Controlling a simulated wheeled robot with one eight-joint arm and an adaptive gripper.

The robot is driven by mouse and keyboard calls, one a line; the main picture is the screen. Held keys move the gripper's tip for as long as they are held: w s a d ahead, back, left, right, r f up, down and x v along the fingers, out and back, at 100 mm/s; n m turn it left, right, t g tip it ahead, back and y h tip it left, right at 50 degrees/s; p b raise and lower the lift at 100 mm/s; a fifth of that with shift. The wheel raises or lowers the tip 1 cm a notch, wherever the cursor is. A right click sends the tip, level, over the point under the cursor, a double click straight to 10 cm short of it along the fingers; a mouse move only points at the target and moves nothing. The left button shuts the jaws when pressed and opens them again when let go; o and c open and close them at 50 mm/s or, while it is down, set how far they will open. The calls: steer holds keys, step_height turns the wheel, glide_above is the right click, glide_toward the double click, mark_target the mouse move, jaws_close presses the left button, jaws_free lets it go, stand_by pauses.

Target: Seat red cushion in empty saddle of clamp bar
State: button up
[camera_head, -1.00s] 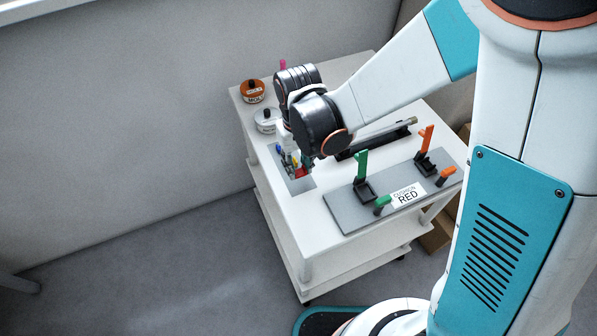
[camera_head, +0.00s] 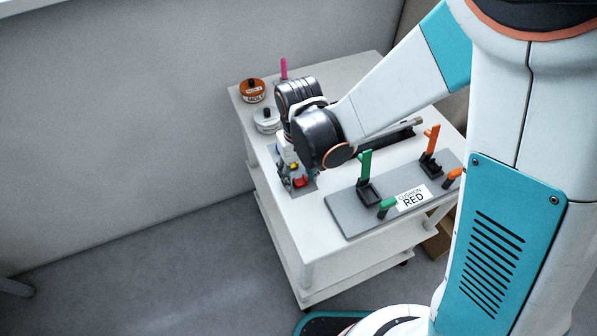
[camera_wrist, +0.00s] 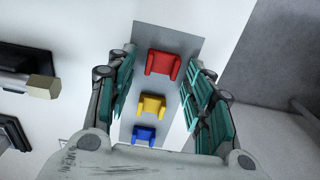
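The red cushion (camera_wrist: 162,66) is a small chair-shaped block at the far end of a grey strip (camera_wrist: 168,38) in the wrist view. A yellow cushion (camera_wrist: 151,105) and a blue cushion (camera_wrist: 144,135) sit in line with it. My gripper (camera_wrist: 163,82) is open, its teal fingers on either side of the strip, apart from the red cushion. In the head view, my gripper (camera_head: 297,172) is low over the strip and partly hides the cushions. A grey plate (camera_head: 352,212) bears a black saddle (camera_head: 369,194) by a green lever and another (camera_head: 431,167) by an orange lever; both look empty.
A label reading "CUSHION RED" (camera_head: 411,198) lies on the plate. A long black bar (camera_head: 400,136) lies behind it, partly hidden by my arm. An orange tin (camera_head: 252,91), a white tin (camera_head: 267,121) and a pink upright piece (camera_head: 284,68) stand at the cart's back left.

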mark_target(297, 180)
step_height(297, 180, up, 14)
steer(key=p, duration=0.9)
steer(key=shift+s+a+p, duration=0.15)
steer(key=shift+p, duration=0.2)
